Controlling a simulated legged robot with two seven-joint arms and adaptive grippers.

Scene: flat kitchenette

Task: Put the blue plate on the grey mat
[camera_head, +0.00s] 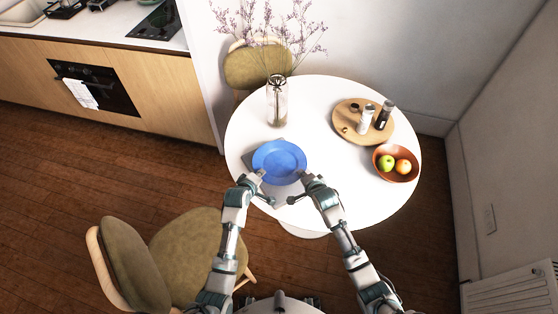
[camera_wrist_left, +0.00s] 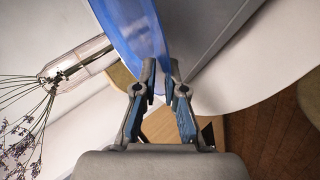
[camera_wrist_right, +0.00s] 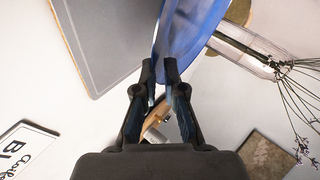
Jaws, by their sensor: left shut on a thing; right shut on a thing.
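The blue plate (camera_head: 279,161) is held near the front of the round white table, over the grey mat (camera_head: 250,160). My left gripper (camera_head: 262,178) is shut on the plate's left front rim, and my right gripper (camera_head: 302,178) is shut on its right front rim. In the left wrist view the plate (camera_wrist_left: 140,30) passes between the fingertips (camera_wrist_left: 163,72). In the right wrist view the plate (camera_wrist_right: 188,30) does the same at the fingertips (camera_wrist_right: 160,72), and the grey mat (camera_wrist_right: 110,40) lies beside it. The plate hides much of the mat; I cannot tell whether they touch.
A glass vase (camera_head: 277,105) with purple twigs stands behind the plate. A round wooden board (camera_head: 349,122) with shakers and an orange-brown bowl (camera_head: 408,172) of fruit are on the right. A green chair (camera_head: 190,250) is at the lower left. The table's left edge is clear.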

